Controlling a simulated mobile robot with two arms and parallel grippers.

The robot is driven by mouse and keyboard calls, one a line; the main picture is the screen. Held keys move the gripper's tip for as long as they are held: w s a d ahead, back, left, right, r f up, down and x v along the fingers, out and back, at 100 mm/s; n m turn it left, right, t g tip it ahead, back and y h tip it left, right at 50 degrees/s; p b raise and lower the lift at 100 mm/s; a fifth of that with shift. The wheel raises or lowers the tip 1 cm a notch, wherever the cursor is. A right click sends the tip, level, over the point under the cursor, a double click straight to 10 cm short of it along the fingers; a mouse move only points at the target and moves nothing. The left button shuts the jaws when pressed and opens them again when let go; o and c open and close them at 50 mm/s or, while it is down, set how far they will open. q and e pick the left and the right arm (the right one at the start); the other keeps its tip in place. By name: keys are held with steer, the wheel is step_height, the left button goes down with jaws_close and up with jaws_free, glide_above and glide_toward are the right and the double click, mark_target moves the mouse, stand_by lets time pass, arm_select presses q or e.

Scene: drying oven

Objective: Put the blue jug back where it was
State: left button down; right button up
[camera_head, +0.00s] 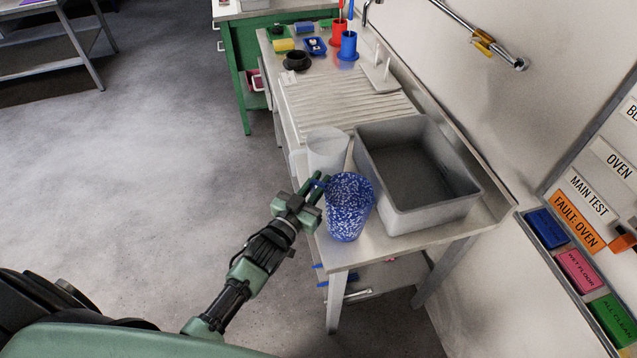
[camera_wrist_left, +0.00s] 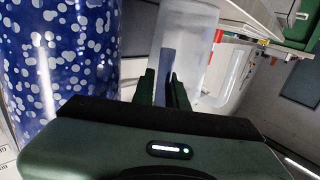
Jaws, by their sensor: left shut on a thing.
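The blue jug (camera_head: 349,212), dark blue with white speckles, is at the near end of the steel sink bench, left of the grey basin. It looks about upright; I cannot tell whether its base touches the bench top. My left gripper (camera_head: 315,184) is on the jug's left side, shut on its blue handle. In the left wrist view the jug (camera_wrist_left: 60,60) fills the left, and the handle (camera_wrist_left: 168,64) shows between the fingers of my left gripper (camera_wrist_left: 166,88). The fingers hide part of the handle. My right gripper is not in view.
A translucent white jug (camera_head: 326,150) stands just behind the blue one and also shows in the wrist view (camera_wrist_left: 190,40). The grey basin (camera_head: 462,204) is close on the right. A ribbed draining area (camera_head: 345,100) lies beyond, with red and blue holders (camera_head: 348,48) at the back.

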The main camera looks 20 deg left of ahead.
arm_select(q)
steer(key=shift+f, duration=0.25)
steer(key=shift+f, duration=0.15)
steer(key=c, duration=1.4)
jaws_free()
